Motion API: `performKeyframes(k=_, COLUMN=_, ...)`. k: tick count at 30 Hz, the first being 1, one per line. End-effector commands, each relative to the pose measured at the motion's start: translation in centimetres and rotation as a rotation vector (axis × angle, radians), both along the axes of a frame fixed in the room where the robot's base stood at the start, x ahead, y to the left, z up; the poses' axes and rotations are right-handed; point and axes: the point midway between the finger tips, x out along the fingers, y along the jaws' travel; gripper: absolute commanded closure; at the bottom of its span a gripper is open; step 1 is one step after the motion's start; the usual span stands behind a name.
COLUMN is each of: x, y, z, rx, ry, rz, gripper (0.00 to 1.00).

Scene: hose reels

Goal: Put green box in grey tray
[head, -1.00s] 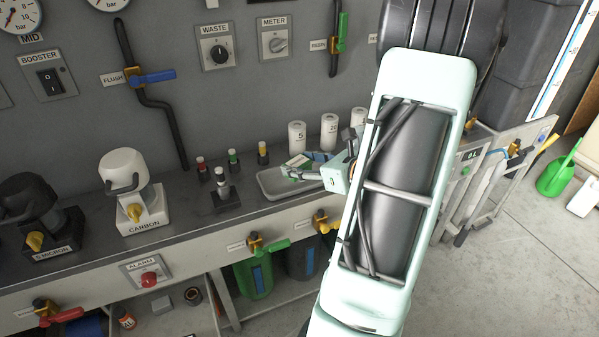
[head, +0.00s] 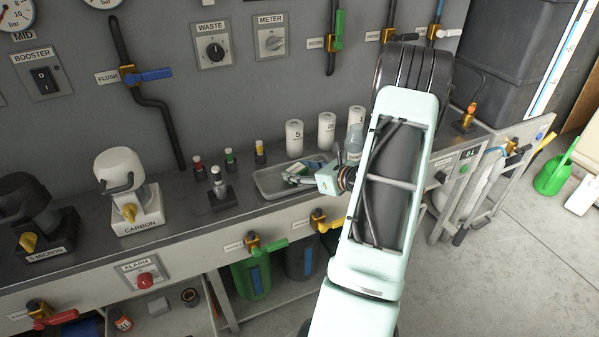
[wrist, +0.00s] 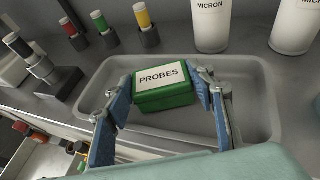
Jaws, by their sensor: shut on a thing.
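The green box (wrist: 165,88) has a white label reading PROBES on top. In the wrist view it sits between the two fingers of my gripper (wrist: 166,92), which is shut on it. The box is over or inside the grey tray (wrist: 262,105), within its rim. I cannot tell whether its bottom touches the tray floor. In the head view the tray (head: 262,187) lies on the counter, and my gripper (head: 304,178) reaches into it from the right, hiding much of the box.
White micron cartridges (head: 294,137) stand behind the tray. Small red, green and yellow-topped holders (head: 229,160) stand to its left, with a black-based post (head: 221,190) nearby. Valves line the counter's front edge.

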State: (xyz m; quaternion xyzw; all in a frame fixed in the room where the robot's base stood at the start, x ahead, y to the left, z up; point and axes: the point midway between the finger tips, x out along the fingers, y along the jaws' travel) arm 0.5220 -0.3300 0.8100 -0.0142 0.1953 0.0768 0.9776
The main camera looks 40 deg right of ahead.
Motion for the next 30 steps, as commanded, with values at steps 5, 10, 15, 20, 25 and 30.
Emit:
performKeyframes(k=5, x=0.04, y=-0.03, z=-0.16, rx=-0.002, ry=-0.002, rz=0.001, gripper=0.75)
performKeyframes(k=10, x=0.02, y=-0.02, z=-0.51, rx=-0.002, ry=-0.002, rz=0.001, gripper=0.75)
performKeyframes(k=15, x=0.0, y=-0.01, z=-0.53, rx=-0.002, ry=-0.001, rz=0.001, gripper=0.38)
performKeyframes(k=20, x=-0.01, y=-0.01, z=-0.52, rx=-0.002, ry=-0.001, rz=0.001, gripper=0.33)
performKeyframes(k=25, x=-0.01, y=-0.01, z=-0.44, rx=-0.002, ry=-0.001, rz=0.001, gripper=0.33)
performKeyframes(k=30, x=-0.84, y=-0.27, z=0.2, rx=-0.002, ry=0.0, rz=-0.003, gripper=0.33)
